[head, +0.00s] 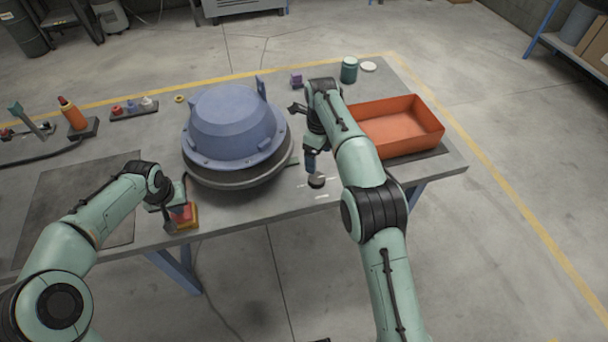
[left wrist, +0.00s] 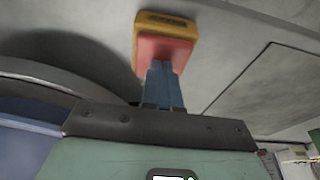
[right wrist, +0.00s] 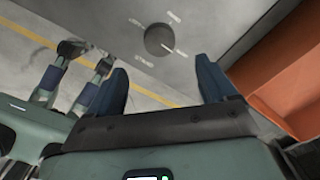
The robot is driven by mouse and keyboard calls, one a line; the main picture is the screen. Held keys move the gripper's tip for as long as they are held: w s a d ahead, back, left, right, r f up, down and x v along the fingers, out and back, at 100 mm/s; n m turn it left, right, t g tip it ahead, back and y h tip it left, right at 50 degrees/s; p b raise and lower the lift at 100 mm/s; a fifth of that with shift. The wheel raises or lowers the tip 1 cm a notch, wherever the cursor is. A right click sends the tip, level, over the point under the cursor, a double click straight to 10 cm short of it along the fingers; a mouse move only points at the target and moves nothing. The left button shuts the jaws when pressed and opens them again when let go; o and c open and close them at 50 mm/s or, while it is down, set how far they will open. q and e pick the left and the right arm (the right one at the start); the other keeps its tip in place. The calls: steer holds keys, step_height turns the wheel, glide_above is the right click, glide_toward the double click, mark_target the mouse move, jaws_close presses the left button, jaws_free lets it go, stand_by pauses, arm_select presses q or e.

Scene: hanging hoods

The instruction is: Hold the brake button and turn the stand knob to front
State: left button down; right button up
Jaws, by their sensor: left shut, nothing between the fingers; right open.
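The brake button (head: 189,211) is a red block on a yellow base near the table's front edge; it also shows in the left wrist view (left wrist: 164,48). My left gripper (head: 178,209) is shut and empty, with its blue fingertips (left wrist: 161,68) at the red face, apparently touching it. How far the button is pressed I cannot tell. The stand knob (head: 317,181) is a dark round disc with small labels around it, also in the right wrist view (right wrist: 159,40). My right gripper (head: 311,168) is open above it. Its fingers (right wrist: 162,75) point toward the knob, apart from it.
A blue hood (head: 232,123) sits on a round grey stand (head: 238,182) between my arms. An orange tray (head: 408,147) stands to the right of my right arm. A green jar (head: 349,70) and a purple cube (head: 296,79) are at the back. Tools lie at left.

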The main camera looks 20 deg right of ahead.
mark_target(317, 178)
step_height(317, 178, down, 10)
steer(key=shift+r, duration=0.1)
stand_by(0.4)
steer(key=c, duration=1.1)
